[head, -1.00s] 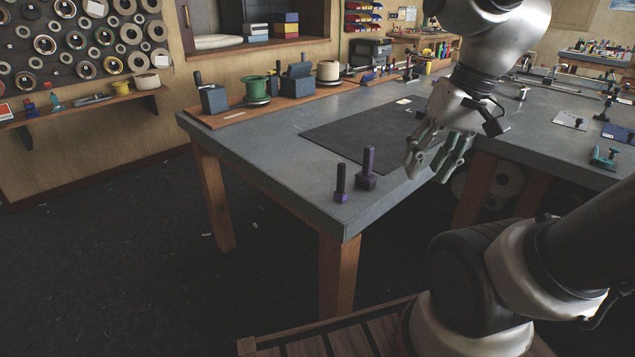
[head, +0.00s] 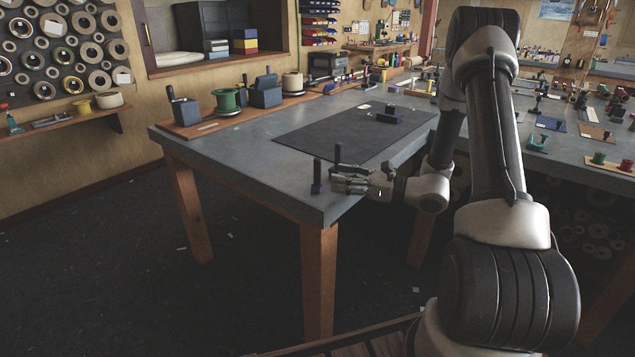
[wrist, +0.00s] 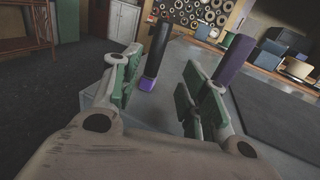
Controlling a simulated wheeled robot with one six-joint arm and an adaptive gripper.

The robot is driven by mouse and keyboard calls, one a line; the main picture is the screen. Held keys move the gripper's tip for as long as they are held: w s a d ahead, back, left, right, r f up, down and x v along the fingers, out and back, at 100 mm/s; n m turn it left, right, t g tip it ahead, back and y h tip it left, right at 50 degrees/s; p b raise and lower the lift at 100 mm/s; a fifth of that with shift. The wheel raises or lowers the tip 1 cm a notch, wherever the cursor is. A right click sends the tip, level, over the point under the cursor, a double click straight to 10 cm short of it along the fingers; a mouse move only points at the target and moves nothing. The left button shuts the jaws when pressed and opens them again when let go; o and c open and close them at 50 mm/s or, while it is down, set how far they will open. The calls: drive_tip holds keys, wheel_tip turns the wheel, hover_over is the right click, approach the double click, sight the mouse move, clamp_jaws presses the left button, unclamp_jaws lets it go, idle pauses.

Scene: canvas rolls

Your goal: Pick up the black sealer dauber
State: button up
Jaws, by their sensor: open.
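The black sealer dauber (head: 317,172) stands upright near the front corner of the grey workbench (head: 235,155). It has a black handle and a purple foot. In the wrist view the black dauber (wrist: 158,52) shows in the gap between the two fingers, with nothing gripping it. My gripper (head: 334,182) is open, low over the bench and pointing left at the dauber; its fingers also show in the wrist view (wrist: 162,78). A similar purple dauber (head: 338,153) stands just behind my gripper, and in the wrist view (wrist: 233,57) it is outside the right finger.
A dark mat (head: 330,137) covers the bench middle, with a dark block-like object (head: 390,115) on it. A wooden board (head: 200,128) at the back left holds a green spool (head: 227,99) and other items. The bench between board and daubers is clear.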

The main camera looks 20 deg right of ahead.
sight(317, 184)
drive_tip(key=x, duration=0.7)
drive_tip(key=shift+a+r, duration=0.1)
drive_tip(key=shift+a, duration=0.3)
drive_tip(key=shift+c, duration=0.4)
clamp_jaws()
